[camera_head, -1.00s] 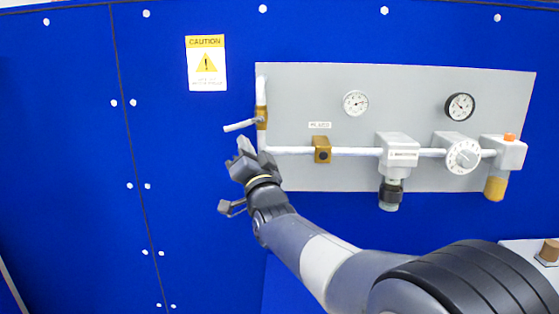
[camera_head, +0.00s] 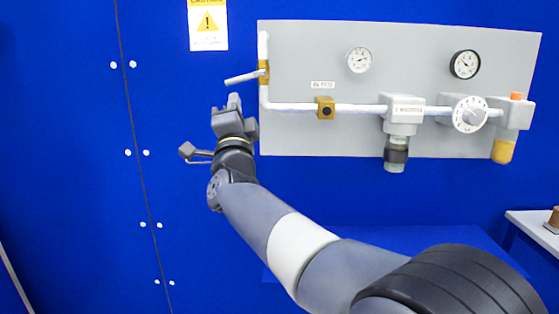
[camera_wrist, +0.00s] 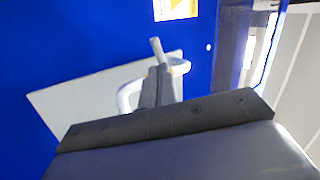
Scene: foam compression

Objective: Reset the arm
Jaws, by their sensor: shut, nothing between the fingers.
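My gripper (camera_head: 234,104) is at the end of my raised arm, left of the grey panel (camera_head: 290,140) and below the valve lever (camera_head: 241,78) in the head view. Its fingers are shut and hold nothing. In the wrist view the fingers (camera_wrist: 158,75) point toward the panel, which looks tilted there. The lever's pale end (camera_wrist: 157,46) shows just beyond the fingertips. The lever sticks out to the left from the brass valve (camera_head: 263,72) in the head view. I cannot tell the depth gap between fingers and lever.
The panel carries a white pipe (camera_head: 350,108), two gauges (camera_head: 359,60), a dial regulator (camera_head: 470,114) and a filter with a yellow bowl (camera_head: 503,151). A caution sign (camera_head: 208,24) is on the blue wall (camera_head: 60,150). A white table (camera_head: 535,228) is at right. The left side is clear.

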